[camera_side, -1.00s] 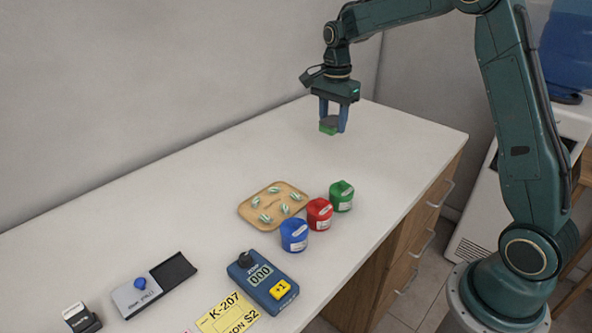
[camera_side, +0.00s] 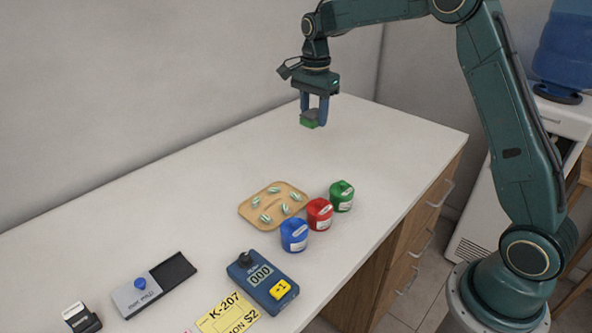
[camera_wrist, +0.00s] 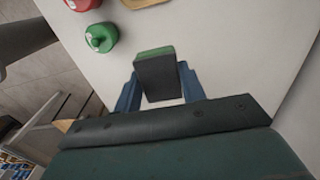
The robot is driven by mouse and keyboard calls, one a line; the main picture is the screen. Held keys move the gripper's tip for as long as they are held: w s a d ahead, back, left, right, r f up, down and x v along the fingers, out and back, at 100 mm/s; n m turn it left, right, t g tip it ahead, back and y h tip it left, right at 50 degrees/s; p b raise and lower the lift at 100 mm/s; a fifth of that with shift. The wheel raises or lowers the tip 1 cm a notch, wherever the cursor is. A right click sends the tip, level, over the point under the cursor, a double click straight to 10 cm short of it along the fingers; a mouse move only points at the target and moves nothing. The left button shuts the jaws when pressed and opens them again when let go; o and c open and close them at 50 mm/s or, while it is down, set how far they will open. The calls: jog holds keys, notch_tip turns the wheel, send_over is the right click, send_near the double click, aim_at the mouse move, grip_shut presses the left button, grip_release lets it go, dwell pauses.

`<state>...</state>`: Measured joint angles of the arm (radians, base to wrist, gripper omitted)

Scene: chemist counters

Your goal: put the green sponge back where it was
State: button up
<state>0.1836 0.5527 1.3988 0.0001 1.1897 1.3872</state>
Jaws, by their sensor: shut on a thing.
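The green sponge (camera_side: 308,123) has a dark grey upper part and a green lower part. My gripper (camera_side: 314,112) is shut on it, and it hangs above the far part of the white counter. The wrist view shows the sponge (camera_wrist: 153,72) between the two blue fingers of my gripper (camera_wrist: 157,88), its dark face towards the camera and a green edge beyond. Whether the sponge touches the counter is hard to tell, but it appears raised.
A wooden tray (camera_side: 245,211) with several striped capsules stands mid-counter. Beside it are blue (camera_side: 294,236), red (camera_side: 319,214) and green (camera_side: 342,196) jars. A blue counter device (camera_side: 262,281), a yellow K-207 card (camera_side: 227,315) and a sliding-lid box (camera_side: 139,296) lie nearer. The counter's far end is clear.

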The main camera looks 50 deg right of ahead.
send_over(311, 179)
notch_tip(311, 179, down, 13)
jog(key=shift+r, duration=0.1)
jog(key=shift+f, duration=2.2)
jog(key=shift+f, duration=0.15)
jog(key=o, duration=1)
jog(key=shift+o, duration=0.2)
notch_tip(311, 179, up, 12)
jog(key=shift+r, duration=0.2)
